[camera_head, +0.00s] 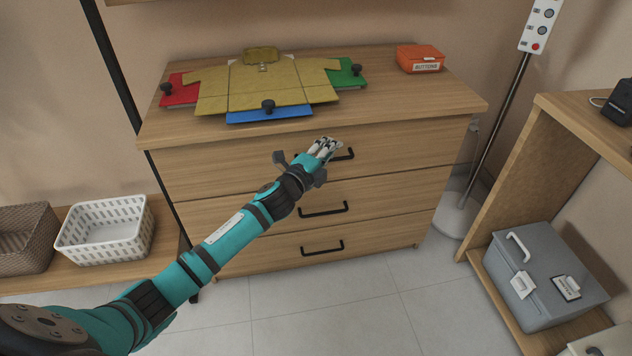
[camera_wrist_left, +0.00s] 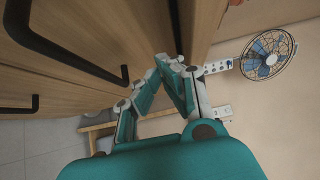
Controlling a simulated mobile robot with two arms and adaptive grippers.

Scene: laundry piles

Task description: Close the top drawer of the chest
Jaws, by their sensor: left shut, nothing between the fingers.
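The wooden chest (camera_head: 455,88) stands ahead of me with three drawers, one above the other. Its top drawer (camera_head: 410,148) looks about flush with the drawers below; I cannot tell if a small gap is left. My left gripper (camera_head: 327,145) is shut and empty at the front of the top drawer, covering part of its black handle (camera_head: 346,155). In the left wrist view the fingers (camera_wrist_left: 172,64) are close to the wooden fronts; I cannot tell if they touch. My right gripper is not in view.
On the chest top lie a folding board with a mustard shirt (camera_head: 265,85) and an orange buttons box (camera_head: 420,58). A white basket (camera_head: 105,228) is at left, a grey box (camera_head: 545,275) on the right shelf. The floor in front is clear. A fan (camera_wrist_left: 267,54) shows in the wrist view.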

